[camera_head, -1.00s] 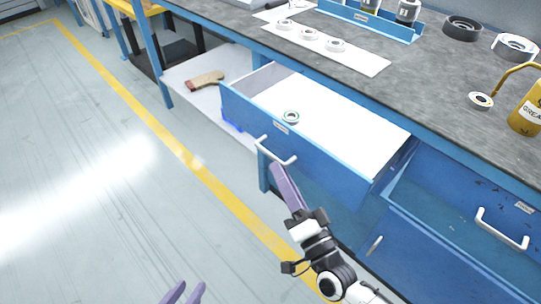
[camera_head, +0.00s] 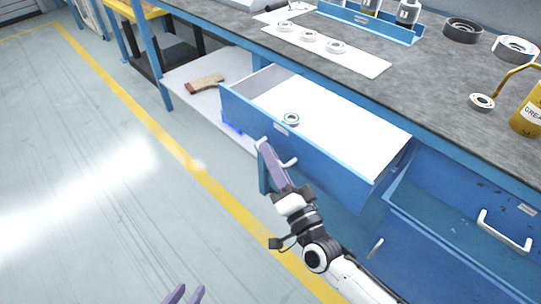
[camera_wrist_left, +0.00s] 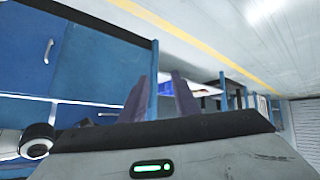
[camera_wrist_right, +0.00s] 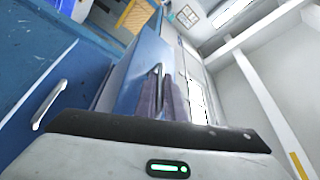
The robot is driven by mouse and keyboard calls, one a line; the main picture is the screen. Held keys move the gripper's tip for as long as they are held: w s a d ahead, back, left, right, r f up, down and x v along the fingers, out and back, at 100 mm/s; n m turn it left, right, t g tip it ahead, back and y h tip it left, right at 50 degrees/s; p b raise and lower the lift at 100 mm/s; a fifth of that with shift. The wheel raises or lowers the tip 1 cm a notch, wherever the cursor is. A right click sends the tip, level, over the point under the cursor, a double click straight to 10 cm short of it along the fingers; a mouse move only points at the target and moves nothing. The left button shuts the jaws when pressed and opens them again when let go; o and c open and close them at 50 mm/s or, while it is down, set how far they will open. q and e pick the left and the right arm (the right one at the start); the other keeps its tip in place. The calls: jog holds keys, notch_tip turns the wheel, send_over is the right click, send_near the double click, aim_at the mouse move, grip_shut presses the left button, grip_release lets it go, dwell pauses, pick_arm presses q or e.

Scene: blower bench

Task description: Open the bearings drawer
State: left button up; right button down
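A blue drawer (camera_head: 335,163) with a white inner floor stands pulled out from the bench. A small ring-shaped bearing (camera_head: 291,119) lies inside it near the front. Its label is too small to read. My right gripper (camera_head: 264,147) is at the drawer's white handle (camera_head: 290,163) and covers part of it. In the right wrist view the fingers (camera_wrist_right: 160,92) look close together, with the handle (camera_wrist_right: 158,72) by their tips; whether they grip it is unclear. My left gripper (camera_head: 184,295) is open and empty over the floor, low in the head view; its parted fingers show in the left wrist view (camera_wrist_left: 162,92).
A second blue drawer front (camera_head: 460,205) with a white handle (camera_head: 503,230) is at the right. Rings lie on a white sheet (camera_head: 365,62) on the benchtop; a yellow grease can (camera_head: 528,116) stands at its right. A brush (camera_head: 204,81) lies on the lower shelf. The floor at left is clear.

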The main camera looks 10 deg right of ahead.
jog(key=s+a, duration=0.1)
jog(key=s+a+p, duration=0.1)
jog(key=a, duration=0.1)
jog(key=shift+s+a, duration=0.25)
jog(key=shift+s, duration=0.05)
jog(key=c, duration=2.1)
grip_release()
pick_arm(q)
jog(key=shift+s, duration=0.2)
